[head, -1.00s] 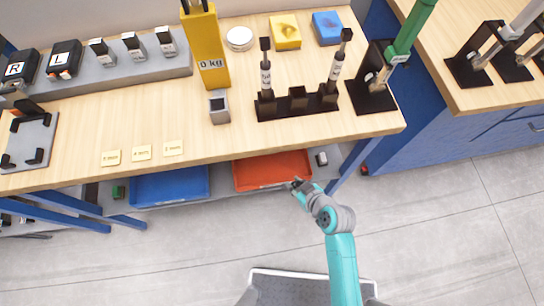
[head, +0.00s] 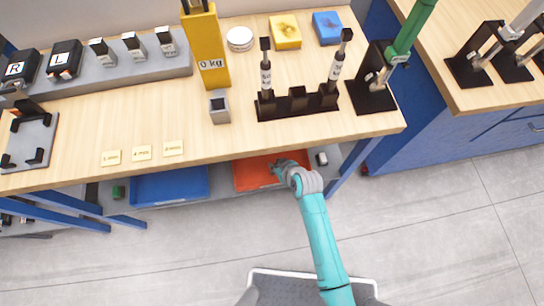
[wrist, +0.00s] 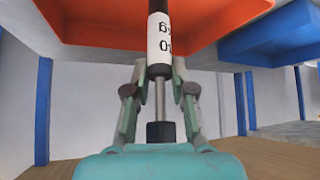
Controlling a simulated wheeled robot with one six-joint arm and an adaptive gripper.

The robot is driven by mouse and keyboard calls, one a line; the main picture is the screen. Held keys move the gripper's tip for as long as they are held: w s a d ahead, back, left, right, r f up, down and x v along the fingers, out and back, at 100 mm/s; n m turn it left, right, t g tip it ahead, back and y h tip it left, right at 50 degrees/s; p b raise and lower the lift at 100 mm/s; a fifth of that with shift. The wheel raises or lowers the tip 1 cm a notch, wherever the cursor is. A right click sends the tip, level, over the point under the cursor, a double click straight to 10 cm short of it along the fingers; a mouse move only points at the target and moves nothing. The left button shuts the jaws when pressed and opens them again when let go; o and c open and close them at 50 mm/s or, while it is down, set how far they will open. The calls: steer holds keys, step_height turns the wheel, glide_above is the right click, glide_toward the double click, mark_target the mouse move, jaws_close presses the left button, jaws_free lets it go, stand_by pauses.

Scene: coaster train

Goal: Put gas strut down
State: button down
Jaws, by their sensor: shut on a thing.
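My gripper (head: 277,164) is at the red tray (head: 245,175) on the shelf under the table. In the wrist view my gripper (wrist: 159,88) is shut on a gas strut (wrist: 159,40), one finger on each side. The strut has a black body with a white printed label, a thin grey rod and a dark end block near my palm. Its far end runs out of the top of the picture, in front of the red tray (wrist: 95,28). I cannot tell whether it touches the tray. The strut is not clearly visible in the head view.
A blue tray (head: 170,185) lies left of the red one. Above, a black rack (head: 298,105) on the table holds two upright struts. A yellow post marked 0 kg (head: 207,50) stands beside it. The table edge overhangs the shelf; a blue leg stands to the right.

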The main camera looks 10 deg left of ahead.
steer(key=w+a+g+h, duration=0.1)
steer(key=w+a, duration=0.1)
steer(key=shift+w+a+g, duration=0.1)
steer(key=shift+w+g, duration=0.25)
steer(key=shift+g, duration=0.05)
steer(key=shift+f, duration=0.1)
steer(key=c, duration=1)
jaws_free()
steer(key=shift+s+d+r, duration=0.15)
steer(key=shift+d+r, duration=0.05)
steer(key=shift+r, duration=0.35)
steer(key=s+d, duration=0.2)
steer(key=s, duration=0.1)
steer(key=s+d, duration=0.5)
steer(key=s, duration=0.1)
steer(key=shift+s+d, duration=0.25)
steer(key=shift+d, duration=0.05)
